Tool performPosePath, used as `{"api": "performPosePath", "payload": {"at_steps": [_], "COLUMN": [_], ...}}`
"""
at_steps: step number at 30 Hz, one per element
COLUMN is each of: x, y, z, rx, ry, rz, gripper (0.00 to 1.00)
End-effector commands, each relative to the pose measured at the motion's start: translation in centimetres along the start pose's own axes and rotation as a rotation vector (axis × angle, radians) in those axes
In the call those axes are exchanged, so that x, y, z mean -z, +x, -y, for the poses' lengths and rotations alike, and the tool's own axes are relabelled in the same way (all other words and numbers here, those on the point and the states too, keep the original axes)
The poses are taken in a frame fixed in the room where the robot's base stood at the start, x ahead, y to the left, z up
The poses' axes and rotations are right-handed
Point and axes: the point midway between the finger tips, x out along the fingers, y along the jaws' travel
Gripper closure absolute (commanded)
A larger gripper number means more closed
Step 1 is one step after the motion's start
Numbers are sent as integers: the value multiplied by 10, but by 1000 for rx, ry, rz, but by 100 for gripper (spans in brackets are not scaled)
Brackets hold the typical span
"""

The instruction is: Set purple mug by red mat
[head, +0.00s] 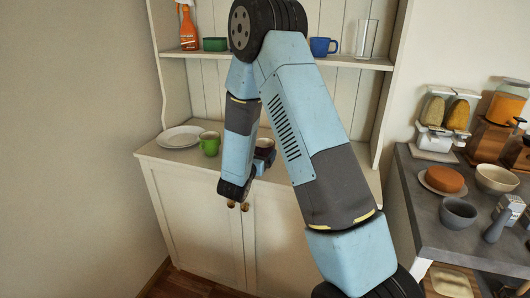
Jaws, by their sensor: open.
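My arm crosses the middle of the head view, and my gripper (264,157) is low over the cabinet's counter, pointing away from me. It is open. A dark, reddish-purple rounded thing (267,146) shows just behind the gripper, mostly hidden by it and the arm; it may be the purple mug, but I cannot tell for sure. Whether the jaws are around it or only in front of it is unclear. I see no red mat in this view; part of the counter is hidden behind my arm.
A green mug (210,144) and a white plate (181,136) stand left of the gripper on the cream counter (178,154). The shelf above holds a spray bottle (188,28), green bowl (215,44), blue mug (321,46) and glass (366,38). A grey counter (424,205) at right is crowded.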

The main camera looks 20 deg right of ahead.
Motion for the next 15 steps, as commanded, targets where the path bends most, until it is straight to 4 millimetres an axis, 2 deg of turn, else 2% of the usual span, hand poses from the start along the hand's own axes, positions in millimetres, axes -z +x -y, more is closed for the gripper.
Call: {"api": "performPosePath", "payload": {"at_steps": [7,15], "x": [0,0], "y": [2,2], "z": [0,0], "rx": [-1,0], "ry": [-1,0], "rz": [0,0], "gripper": [3,29]}}
